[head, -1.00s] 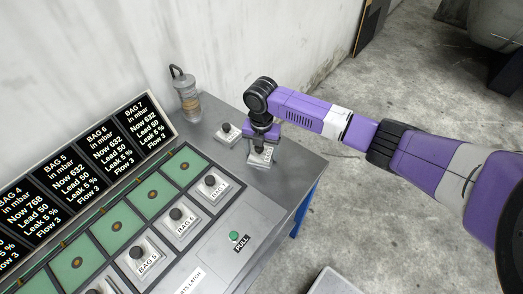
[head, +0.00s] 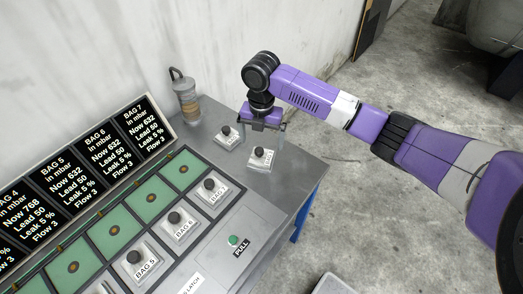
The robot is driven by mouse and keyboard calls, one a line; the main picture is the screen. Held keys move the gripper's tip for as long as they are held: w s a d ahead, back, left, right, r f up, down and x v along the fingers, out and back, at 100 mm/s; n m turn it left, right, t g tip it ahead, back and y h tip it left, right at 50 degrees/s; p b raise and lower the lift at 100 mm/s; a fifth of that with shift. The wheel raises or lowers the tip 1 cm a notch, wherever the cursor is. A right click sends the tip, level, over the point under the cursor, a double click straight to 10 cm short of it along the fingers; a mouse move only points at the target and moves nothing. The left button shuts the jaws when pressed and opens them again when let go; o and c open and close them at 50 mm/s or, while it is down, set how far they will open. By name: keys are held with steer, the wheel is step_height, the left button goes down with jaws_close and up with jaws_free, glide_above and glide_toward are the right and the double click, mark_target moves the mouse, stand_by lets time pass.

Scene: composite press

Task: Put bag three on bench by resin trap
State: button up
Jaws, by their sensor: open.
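The resin trap (head: 187,100), a clear cylinder with amber contents and a dark hook on top, stands at the back of the bench (head: 300,175) against the wall. Two knobbed bag blocks sit on the bench to the right of it. One block (head: 228,138) is nearer the trap. The other block (head: 261,159) is farther right, and its label is too small to read surely. My gripper (head: 263,138) is open just above this right block, its fingers around or just over the knob, and holds nothing.
A panel holds blocks marked BAG 5 (head: 139,262), BAG 6 (head: 179,226) and BAG 7 (head: 212,190) beside green squares. Black readout screens (head: 103,146) stand behind. A green PULL button (head: 233,240) is at the front. Bare bench lies right of the blocks.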

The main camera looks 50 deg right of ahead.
mark_target(261, 150)
steer(key=shift+r, duration=2.25)
steer(key=w+a+f+m+t+y, duration=0.1)
steer(key=w+a, duration=0.2)
steer(key=a, duration=0.4)
steer(key=w+a+f+t+y, duration=0.1)
steer(key=w+a+t+y, duration=0.15)
steer(key=a, duration=0.45)
steer(key=a+r+m+t+y, duration=0.25)
steer(key=a+m+t, duration=0.65)
steer(key=a, duration=1.4)
steer(key=s+d+f+m+t+h, duration=0.1)
steer(key=s+d+f+m+h, duration=0.1)
steer(key=s+m, duration=0.6)
steer(key=s+d+f+m+h, duration=0.1)
steer(key=s+d+m+h, duration=0.25)
steer(key=s, duration=0.95)
steer(key=s+d+r, duration=0.4)
steer(key=s, duration=0.4)
steer(key=s+d+r+m+t, duration=0.1)
steer(key=s+d+r, duration=0.3)
steer(key=s, duration=0.4)
steer(key=shift+d, duration=0.4)
steer(key=shift+m+h, duration=0.25)
